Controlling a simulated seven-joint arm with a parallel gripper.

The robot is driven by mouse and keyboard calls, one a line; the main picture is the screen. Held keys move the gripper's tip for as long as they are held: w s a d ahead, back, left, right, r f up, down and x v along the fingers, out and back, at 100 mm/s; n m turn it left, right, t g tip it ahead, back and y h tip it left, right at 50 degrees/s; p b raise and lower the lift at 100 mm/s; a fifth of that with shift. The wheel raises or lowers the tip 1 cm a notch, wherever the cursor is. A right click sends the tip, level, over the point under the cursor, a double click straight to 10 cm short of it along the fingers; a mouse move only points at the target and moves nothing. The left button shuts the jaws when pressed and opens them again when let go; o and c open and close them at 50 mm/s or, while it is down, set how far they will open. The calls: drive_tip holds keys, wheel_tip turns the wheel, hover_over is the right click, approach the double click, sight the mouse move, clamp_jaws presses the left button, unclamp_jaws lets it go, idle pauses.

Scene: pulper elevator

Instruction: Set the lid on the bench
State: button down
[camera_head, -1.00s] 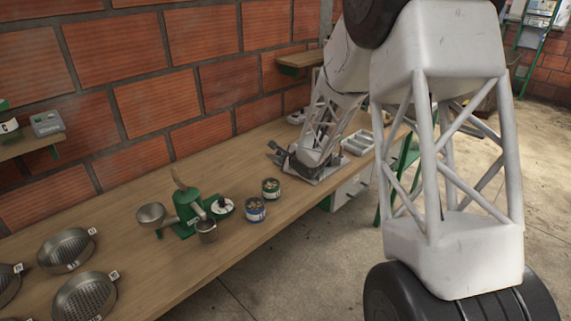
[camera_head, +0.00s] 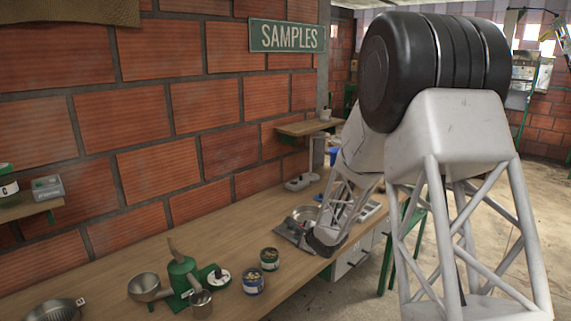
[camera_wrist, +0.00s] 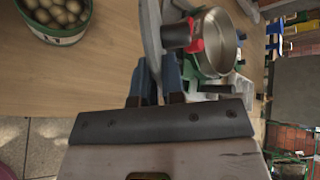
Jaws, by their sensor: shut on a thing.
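My gripper (camera_wrist: 155,84) is at the centre of the wrist view. Its two bluish fingers are shut on a thin grey piece seen edge-on, which looks like the lid (camera_wrist: 151,42). Its face is hidden from this angle. Just right of it is a round steel pan (camera_wrist: 220,42) with a black handle and a red fitting. The lid overlaps the handle; I cannot tell if they touch. The wooden bench (camera_wrist: 110,60) lies below. In the head view the bench (camera_head: 110,260) runs along the brick wall, and my arm's end hides the fingers and lid.
A can of round tan items (camera_wrist: 58,14) stands left of my gripper. In the head view, two cans (camera_head: 253,280) and a green hand-cranked device (camera_head: 182,278) stand nearer on the bench. A shelf (camera_head: 305,127) is on the wall. Bare bench shows along the wall.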

drive_tip(key=s+d+f, duration=0.2)
drive_tip(key=d+f, duration=0.1)
drive_tip(key=d, duration=0.5)
drive_tip(key=s+d+f, duration=0.2)
drive_tip(key=d+f, duration=0.2)
drive_tip(key=d, duration=0.3)
drive_tip(key=s+d+f+m+t+h, duration=0.1)
drive_tip(key=s+d+f+m+h, duration=0.15)
drive_tip(key=d+f, duration=0.55)
drive_tip(key=a+f+m+h, duration=0.1)
drive_tip(key=a+f, duration=0.4)
drive_tip(key=f, duration=0.5)
drive_tip(key=a+f+m+h, duration=0.2)
drive_tip(key=a+f, duration=0.3)
drive_tip(key=f, duration=0.4)
drive_tip(key=shift+s+a+f+t, duration=0.2)
drive_tip(key=shift+s+f+t, duration=0.15)
drive_tip(key=shift+s, duration=0.1)
